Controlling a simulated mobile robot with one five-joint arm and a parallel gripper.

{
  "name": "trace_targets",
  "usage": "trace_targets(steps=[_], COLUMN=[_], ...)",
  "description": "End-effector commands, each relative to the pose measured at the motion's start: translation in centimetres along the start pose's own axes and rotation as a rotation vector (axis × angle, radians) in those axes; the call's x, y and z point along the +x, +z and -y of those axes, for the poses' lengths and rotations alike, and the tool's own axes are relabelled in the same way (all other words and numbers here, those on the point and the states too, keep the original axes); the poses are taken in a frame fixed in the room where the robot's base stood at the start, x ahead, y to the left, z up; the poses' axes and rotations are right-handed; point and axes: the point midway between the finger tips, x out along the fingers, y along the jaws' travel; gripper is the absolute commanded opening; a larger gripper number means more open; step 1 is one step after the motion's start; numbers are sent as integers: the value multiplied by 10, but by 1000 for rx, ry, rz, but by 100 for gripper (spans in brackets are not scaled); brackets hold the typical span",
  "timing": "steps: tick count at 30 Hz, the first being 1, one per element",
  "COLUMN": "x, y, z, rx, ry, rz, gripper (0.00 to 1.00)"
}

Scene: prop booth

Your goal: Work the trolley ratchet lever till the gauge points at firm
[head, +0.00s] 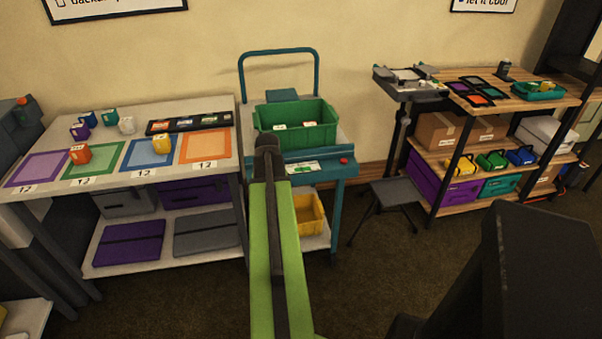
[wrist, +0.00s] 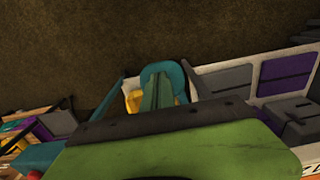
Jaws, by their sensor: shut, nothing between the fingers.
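The teal trolley (head: 339,172) stands in the middle of the head view with a green crate on top. On its front top is a small white and green panel (head: 304,168), too small to read as a gauge. A red knob (head: 343,160) sits right of it. I cannot pick out the ratchet lever for certain. My green arm reaches up to the trolley, and its dark end, my gripper (head: 267,145), is in front of the crate, shut and empty. In the wrist view a rounded teal piece with a green wedge (wrist: 160,88) shows; I cannot tell what it is.
A shelf unit (head: 480,198) with boxes and a grey stool (head: 397,191) stand on the right. A yellow bin (head: 308,213) is low in the trolley. The floor in front is partly clear.

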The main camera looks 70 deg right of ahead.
Motion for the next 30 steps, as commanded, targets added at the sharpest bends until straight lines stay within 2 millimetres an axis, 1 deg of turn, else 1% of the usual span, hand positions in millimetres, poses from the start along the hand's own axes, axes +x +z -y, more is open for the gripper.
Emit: trace_targets(steps=[5, 9, 24, 27, 30], x=[-15, -33, -90, -94, -91], y=[0, 0, 0, 0, 0], z=[0, 0, 0, 0, 0], rx=[0, 0, -1, -1, -1], ry=[0, 0, 0, 0, 0], rz=[0, -1, 0, 0, 0], gripper=[0, 0, 0, 0, 0])
